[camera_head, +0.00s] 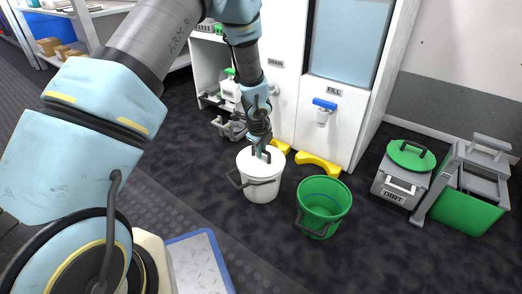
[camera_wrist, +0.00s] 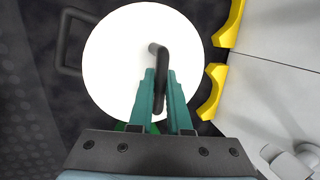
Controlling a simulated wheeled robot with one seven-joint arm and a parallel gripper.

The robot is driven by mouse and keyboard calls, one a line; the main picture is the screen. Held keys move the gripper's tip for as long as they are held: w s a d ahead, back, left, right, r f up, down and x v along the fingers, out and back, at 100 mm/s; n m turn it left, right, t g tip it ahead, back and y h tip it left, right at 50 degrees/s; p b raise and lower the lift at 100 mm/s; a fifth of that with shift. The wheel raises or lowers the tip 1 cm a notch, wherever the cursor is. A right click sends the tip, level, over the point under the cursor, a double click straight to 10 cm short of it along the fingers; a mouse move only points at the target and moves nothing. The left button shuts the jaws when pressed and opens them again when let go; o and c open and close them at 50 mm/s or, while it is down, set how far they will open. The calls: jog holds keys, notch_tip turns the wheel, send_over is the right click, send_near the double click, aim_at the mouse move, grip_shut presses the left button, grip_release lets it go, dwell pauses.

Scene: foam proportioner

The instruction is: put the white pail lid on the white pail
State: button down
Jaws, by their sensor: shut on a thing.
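The white pail (camera_head: 262,188) stands on the dark floor in front of the white cabinet, its dark bail hanging to the left. The white pail lid (camera_wrist: 110,60) is a round white disc with a dark bar handle (camera_wrist: 158,55). In the head view the lid lies over the pail's mouth; I cannot tell whether it is fully seated or slightly above the rim. My gripper (camera_wrist: 161,76) is shut on the lid's handle, with its teal fingers on either side of it. It points down at the pail in the head view (camera_head: 260,150). The lid hides the pail's inside.
An open green pail (camera_head: 325,208) stands close to the right of the white pail. Yellow curved holders (camera_head: 318,165) sit at the cabinet's foot. A grey bin marked DIRT (camera_head: 400,187) with a green lid (camera_head: 410,155) and a green mop bucket (camera_head: 468,205) stand farther right.

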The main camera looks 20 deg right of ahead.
aim_at(259, 165)
jog(key=shift+f, duration=0.15)
jog(key=c, duration=1.1)
grip_release()
jog(key=shift+c, duration=0.2)
jog(key=p+v, duration=0.7)
jog(key=v, duration=0.4)
jog(key=shift+a, duration=0.1)
